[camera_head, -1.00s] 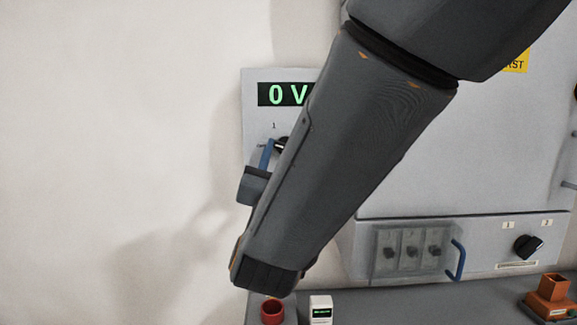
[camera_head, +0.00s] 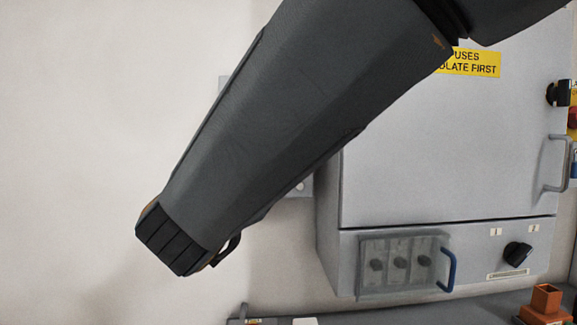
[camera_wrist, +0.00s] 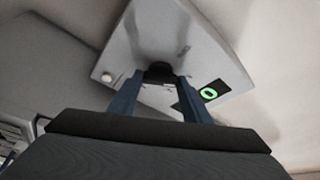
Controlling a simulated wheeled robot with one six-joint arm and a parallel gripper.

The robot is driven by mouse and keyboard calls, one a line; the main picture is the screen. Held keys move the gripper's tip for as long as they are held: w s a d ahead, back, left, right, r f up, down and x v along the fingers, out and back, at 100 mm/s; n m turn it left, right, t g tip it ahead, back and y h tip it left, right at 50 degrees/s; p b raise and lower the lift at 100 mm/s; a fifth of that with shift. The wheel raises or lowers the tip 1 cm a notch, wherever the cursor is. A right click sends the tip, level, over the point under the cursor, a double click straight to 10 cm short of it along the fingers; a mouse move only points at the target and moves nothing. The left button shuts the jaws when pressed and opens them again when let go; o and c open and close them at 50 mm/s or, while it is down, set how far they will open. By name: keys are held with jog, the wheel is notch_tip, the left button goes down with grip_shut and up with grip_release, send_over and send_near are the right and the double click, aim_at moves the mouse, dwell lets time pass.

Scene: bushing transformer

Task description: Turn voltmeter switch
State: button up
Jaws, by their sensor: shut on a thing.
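The voltmeter panel is a light grey box, seen from close below in the wrist view (camera_wrist: 190,45). Its black round switch (camera_wrist: 159,72) sits between the two blue fingers of my gripper (camera_wrist: 160,80), which is shut on it. Part of the dark display with a green digit "0" (camera_wrist: 209,94) shows beside the right finger. In the head view my arm covers most of the panel, leaving only its edges, such as the lower right part (camera_head: 304,186). My gripper, the switch and the display are hidden there.
A large grey cabinet (camera_head: 440,150) with a yellow warning label (camera_head: 474,63) stands right of the panel. Below are a clear-covered fuse box with a blue handle (camera_head: 449,270), a black rotary knob (camera_head: 517,254) and an orange block (camera_head: 546,303). The wall at left is bare.

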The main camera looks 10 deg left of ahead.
jog(key=shift+r, duration=0.1)
dwell(0.3)
jog(key=o, duration=1)
jog(key=shift+o, duration=0.2)
jog(key=b+v, duration=0.2)
jog(key=v, duration=0.5)
jog(key=shift+s, duration=0.35)
